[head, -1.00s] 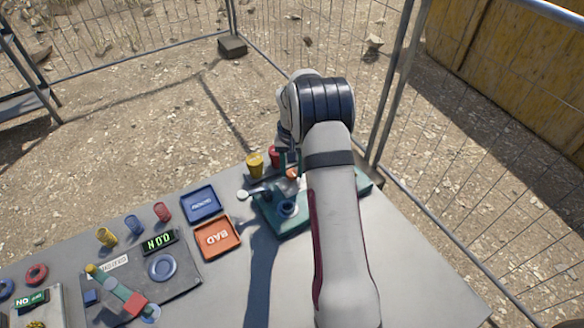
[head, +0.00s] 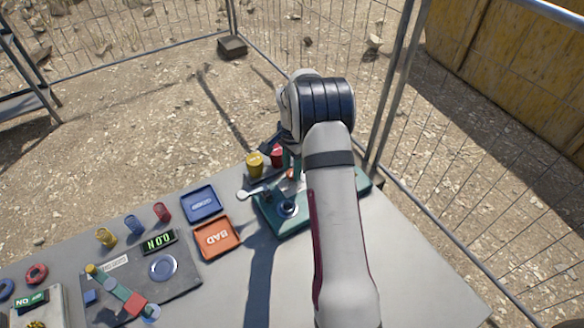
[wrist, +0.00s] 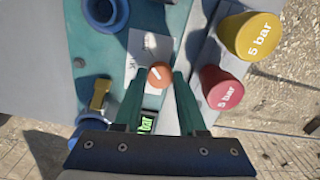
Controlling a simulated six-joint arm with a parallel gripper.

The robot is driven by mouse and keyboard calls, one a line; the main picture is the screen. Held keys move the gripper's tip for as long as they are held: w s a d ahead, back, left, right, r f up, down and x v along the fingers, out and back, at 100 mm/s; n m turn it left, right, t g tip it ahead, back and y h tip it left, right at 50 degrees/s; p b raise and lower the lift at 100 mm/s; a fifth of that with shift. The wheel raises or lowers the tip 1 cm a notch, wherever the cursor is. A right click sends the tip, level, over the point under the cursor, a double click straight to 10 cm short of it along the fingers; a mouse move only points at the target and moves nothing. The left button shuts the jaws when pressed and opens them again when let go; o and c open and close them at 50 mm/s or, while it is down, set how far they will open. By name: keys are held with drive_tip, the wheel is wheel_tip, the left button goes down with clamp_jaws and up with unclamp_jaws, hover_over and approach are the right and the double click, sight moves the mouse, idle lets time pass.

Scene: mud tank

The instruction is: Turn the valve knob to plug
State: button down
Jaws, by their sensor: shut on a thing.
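The valve knob (wrist: 160,75) is a small round orange knob with a white pointer mark, on the teal valve panel (wrist: 172,18). My gripper (wrist: 158,80) is shut on it, with one teal finger on each side. A white label plate (wrist: 150,47) lies just above the knob in the wrist view; its lettering is too small to read. In the head view a bit of the orange knob (head: 290,174) shows beside my arm, which hides much of the panel (head: 270,217).
A green display (wrist: 147,125) reading bar is partly hidden between my fingers. A yellow 5 bar cup (wrist: 250,38) and a red one (wrist: 221,88) stand close on the right. Blue round fittings (wrist: 105,12) and a brass-coloured part (wrist: 100,94) lie left.

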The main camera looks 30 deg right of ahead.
sight(292, 172)
drive_tip(key=shift+m, duration=0.5)
drive_tip(key=shift+a, duration=0.1)
drive_tip(key=shift+c, duration=2.4)
unclamp_jaws()
wheel_tip(292, 172, up, 16)
drive_tip(key=shift+f, duration=0.1)
